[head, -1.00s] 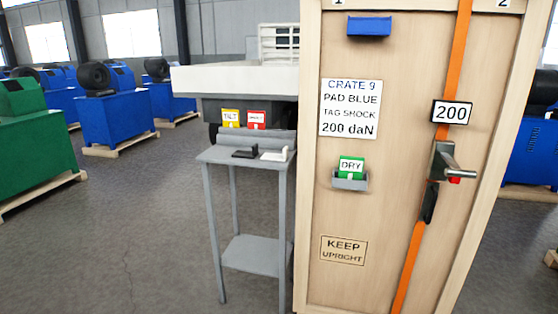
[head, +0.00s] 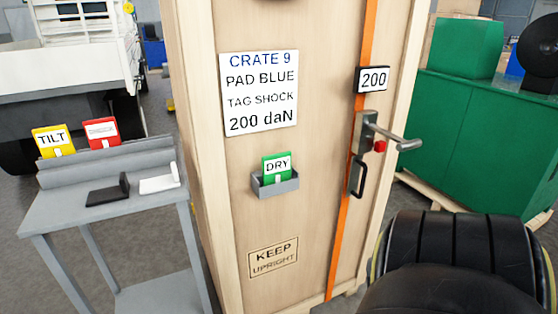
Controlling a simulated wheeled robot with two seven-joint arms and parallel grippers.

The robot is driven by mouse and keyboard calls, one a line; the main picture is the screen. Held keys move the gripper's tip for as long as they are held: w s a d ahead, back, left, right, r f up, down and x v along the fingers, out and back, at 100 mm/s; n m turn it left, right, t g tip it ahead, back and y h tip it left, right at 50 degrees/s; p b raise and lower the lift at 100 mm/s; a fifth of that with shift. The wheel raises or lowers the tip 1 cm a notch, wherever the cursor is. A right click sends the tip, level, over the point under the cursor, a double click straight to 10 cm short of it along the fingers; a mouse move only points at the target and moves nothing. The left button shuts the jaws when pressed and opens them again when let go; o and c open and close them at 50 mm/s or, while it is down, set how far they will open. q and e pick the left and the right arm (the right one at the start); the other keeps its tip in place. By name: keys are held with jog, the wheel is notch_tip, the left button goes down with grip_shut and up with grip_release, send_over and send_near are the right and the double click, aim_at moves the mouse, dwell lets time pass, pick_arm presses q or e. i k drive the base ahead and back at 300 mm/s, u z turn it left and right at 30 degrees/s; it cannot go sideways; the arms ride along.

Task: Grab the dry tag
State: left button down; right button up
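The green dry tag (head: 277,167), with a white label reading DRY, stands upright in a small grey holder (head: 274,187) on the front face of the wooden crate (head: 225,190). Nothing touches the tag but its holder. A dark rounded part, likely of my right arm, fills the lower right corner. Neither gripper's fingers show in the head view.
A grey stand (head: 80,220) at the left holds a yellow TILT tag (head: 53,141), a red tag (head: 102,132), a black piece (head: 108,192) and a white piece (head: 160,184). An orange strap (head: 340,245) and a tensioner with a handle (head: 365,132) lie right of the dry tag.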

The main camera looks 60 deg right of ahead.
aim_at(277, 169)
jog(key=z, duration=0.9)
jog(key=i, duration=0.85)
jog(key=z, duration=0.9)
